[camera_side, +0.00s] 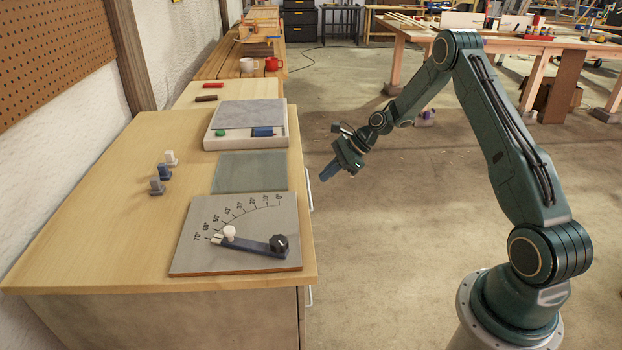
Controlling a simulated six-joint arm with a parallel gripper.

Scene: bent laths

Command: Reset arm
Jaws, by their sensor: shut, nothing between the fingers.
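My gripper (330,171) is shut and empty. It hangs in the air over the floor, just right of the workbench (90,235), apart from the bench and everything on it. My arm bends at a high elbow and reaches left from its base at the lower right. The gripper points down and to the left. Its fingertips are small in this view.
The bench holds an angle board (200,258) with a dark lever (255,245) and white knob (229,232), a grey-green mat (250,172), a grey-topped tray (245,113) and several small pegs (165,172). Floor around my gripper is clear.

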